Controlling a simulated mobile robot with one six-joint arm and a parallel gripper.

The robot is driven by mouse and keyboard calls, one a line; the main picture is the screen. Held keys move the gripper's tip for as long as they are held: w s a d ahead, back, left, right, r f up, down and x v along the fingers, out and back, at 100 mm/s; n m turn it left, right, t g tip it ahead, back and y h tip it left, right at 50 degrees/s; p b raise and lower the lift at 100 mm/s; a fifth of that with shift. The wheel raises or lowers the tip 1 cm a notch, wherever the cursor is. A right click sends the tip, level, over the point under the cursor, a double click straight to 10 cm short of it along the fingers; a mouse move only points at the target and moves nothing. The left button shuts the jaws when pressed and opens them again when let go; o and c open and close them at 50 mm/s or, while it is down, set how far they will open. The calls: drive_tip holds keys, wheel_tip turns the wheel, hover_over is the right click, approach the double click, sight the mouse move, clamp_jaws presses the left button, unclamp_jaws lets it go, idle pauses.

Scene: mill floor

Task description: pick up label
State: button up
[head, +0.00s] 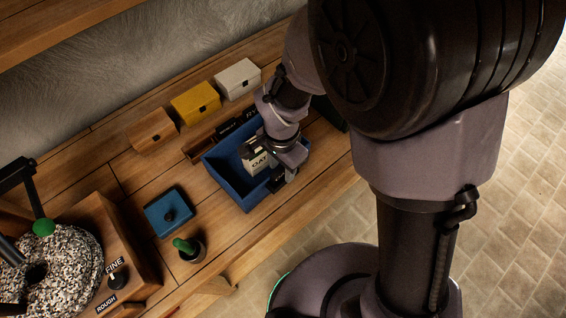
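A whitish piece with the dark letters "OAT" (259,163) shows inside the blue open box (222,177) on the wooden bench. My gripper (268,164) points down into the box, right at this piece. The gripper's wrist hides part of it, and I cannot tell whether the fingers touch it or are closed on it. Dark label strips with white letters (228,130) lie along a wooden rack just behind the box; their text is partly hidden by my arm.
Wooden (152,131), yellow (196,103) and white (238,79) small boxes line the back. Bench space between is clear.

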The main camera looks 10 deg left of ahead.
drive_tip(key=shift+f, duration=0.4)
drive_tip(key=shift+r, duration=0.1)
clamp_jaws()
